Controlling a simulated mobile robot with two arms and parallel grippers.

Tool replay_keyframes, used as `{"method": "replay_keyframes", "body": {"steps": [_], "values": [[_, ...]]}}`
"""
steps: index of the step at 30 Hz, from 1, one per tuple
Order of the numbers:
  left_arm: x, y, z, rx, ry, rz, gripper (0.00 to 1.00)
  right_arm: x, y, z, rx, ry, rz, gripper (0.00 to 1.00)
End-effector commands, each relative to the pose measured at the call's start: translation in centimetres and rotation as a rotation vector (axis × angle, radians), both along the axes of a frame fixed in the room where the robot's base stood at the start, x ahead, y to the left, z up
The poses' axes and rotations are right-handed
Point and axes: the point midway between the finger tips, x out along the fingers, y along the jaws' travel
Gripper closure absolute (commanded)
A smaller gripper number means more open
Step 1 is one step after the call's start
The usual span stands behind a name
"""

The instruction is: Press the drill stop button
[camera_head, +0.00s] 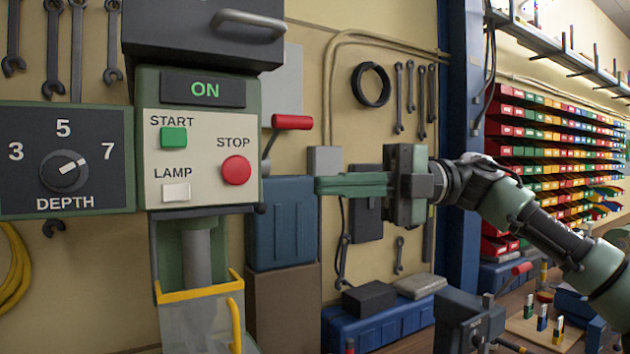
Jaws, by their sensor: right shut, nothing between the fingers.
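The drill's control panel (199,119) faces me at the left, with its display reading ON. The round red STOP button (236,170) is at the panel's right side. The green START button (173,138) is at its upper left and the pale LAMP button (176,193) below that. My right gripper (318,186) comes in from the right. Its green fingers are shut, empty, and point left at the panel. The fingertips are to the right of the STOP button and a little lower in the picture, apart from it. My left gripper is not in view.
A DEPTH dial (64,171) is left of the panel. A red-handled lever (291,122) sticks out between the panel and my right gripper, above its fingertips. Below the panel are a yellow-edged clear guard (200,315) and a blue box (282,223). Colored bins (550,150) fill the right background.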

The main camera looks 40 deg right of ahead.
Motion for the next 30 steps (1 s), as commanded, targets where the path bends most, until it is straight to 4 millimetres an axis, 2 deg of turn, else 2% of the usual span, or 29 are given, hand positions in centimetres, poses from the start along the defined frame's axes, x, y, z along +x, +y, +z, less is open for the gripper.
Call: {"method": "replay_keyframes", "body": {"steps": [11,15,21,30], "values": [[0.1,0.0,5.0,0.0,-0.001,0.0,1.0,3.7,7.4,0.6,0.0,0.006,0.007,1.0],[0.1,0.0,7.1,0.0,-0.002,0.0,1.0,5.7,6.9,0.7,0.004,0.005,0.001,1.0],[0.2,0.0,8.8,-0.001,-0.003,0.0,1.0,7.1,6.5,0.5,0.002,0.001,0.002,1.0],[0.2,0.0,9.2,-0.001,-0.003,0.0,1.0,7.7,6.3,0.0,-0.001,0.0,0.001,1.0]]}}
